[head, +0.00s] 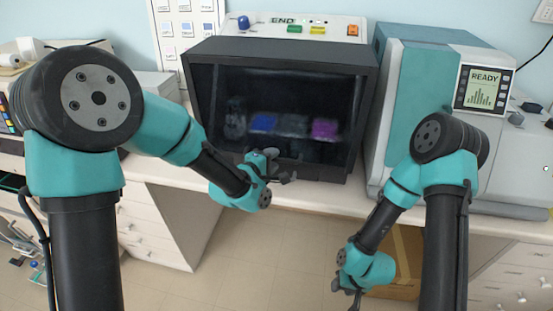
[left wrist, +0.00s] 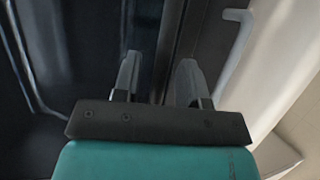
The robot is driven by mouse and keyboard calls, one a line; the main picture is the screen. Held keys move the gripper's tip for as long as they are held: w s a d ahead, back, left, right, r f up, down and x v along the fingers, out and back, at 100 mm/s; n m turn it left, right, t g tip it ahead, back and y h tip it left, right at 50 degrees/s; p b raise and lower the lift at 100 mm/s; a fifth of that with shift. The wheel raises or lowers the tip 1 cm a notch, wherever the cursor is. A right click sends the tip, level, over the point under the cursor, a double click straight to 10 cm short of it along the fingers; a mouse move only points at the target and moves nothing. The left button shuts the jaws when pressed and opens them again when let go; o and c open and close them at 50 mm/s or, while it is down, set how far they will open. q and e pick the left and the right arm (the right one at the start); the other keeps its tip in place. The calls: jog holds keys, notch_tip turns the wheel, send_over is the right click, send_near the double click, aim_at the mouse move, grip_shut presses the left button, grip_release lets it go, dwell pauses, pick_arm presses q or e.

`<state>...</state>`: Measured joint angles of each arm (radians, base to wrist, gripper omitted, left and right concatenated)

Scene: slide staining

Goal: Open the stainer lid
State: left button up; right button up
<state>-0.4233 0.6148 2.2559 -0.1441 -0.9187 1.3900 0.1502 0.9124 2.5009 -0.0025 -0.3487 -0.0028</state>
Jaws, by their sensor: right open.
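The stainer (head: 365,110) is a black box with a dark glass front lid (head: 290,90), which looks closed. Blue and purple shapes show faintly behind the glass. My left gripper (head: 280,170) is in front of the lid's lower edge. In the left wrist view, the fingers of my left gripper (left wrist: 158,80) are apart, with a dark frame edge (left wrist: 172,40) behind them. A pale bent handle (left wrist: 236,48) lies to the right of both fingers, outside the gap. Contact cannot be made out. My right gripper (head: 350,298) is open and low at the picture's bottom, away from the stainer.
A teal and grey machine with a READY screen (head: 482,88) stands to the right of the stainer. A white panel with coloured buttons (head: 300,28) is behind it. A cardboard box (head: 405,255) is on the floor near my right arm. The floor in front (head: 250,265) is clear.

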pick_arm(q)
jog(key=shift+w+d+f, duration=0.1)
jog(key=shift+w+d, duration=0.1)
jog(key=shift+w, duration=0.15)
grip_shut()
dwell(0.4)
